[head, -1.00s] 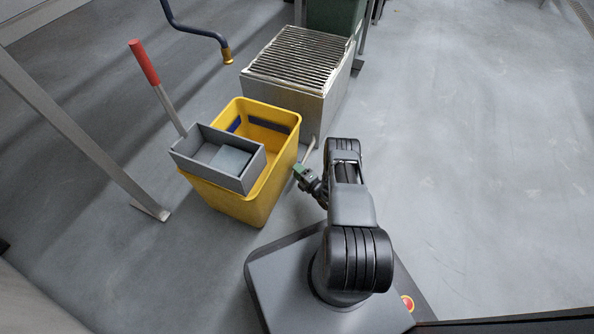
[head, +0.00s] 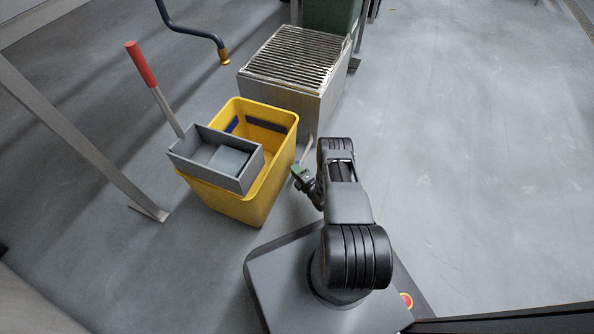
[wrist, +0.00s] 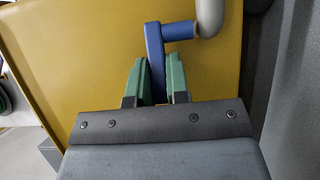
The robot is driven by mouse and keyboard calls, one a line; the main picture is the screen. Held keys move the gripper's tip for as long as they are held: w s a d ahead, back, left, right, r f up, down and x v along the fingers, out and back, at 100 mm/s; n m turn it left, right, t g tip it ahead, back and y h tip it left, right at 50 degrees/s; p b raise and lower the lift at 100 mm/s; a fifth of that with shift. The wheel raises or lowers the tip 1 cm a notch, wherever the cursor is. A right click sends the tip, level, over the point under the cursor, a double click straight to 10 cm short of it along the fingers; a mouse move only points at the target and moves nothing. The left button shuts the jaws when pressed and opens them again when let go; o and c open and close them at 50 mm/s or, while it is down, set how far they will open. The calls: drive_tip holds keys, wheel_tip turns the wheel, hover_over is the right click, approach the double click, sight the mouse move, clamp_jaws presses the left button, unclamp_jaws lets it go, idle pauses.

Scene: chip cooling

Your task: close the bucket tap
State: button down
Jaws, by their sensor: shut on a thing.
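The yellow bucket (head: 248,206) stands on the floor left of my arm in the head view. Its yellow wall (wrist: 85,62) fills much of the wrist view. A blue tap lever (wrist: 155,48) hangs down in front of that wall, joined at its top to a short blue arm beside a pale grey pipe (wrist: 209,14). My gripper (wrist: 157,77) is shut on the lever, with one green finger on each side. In the head view my gripper (head: 301,177) is beside the bucket's right side, and the lever is too hidden there to make out.
A grey box (head: 220,155) sits on the bucket's near left rim. A red-handled lever (head: 141,65) rises behind it. A metal case with a slatted top (head: 292,52) stands behind the bucket. A blue pipe with a brass end (head: 200,32) hangs above. The floor to the right is clear.

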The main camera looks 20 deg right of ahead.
drive_tip(key=shift+w+a+m+h, duration=0.15)
drive_tip(key=shift+m+h, duration=0.3)
drive_tip(key=shift+h, duration=0.25)
drive_tip(key=shift+w+a+m+h, duration=0.1)
drive_tip(key=shift+m+h, duration=0.35)
drive_tip(key=shift+h, duration=0.25)
drive_tip(key=c, duration=1.1)
unclamp_jaws()
drive_tip(key=shift+s, duration=0.1)
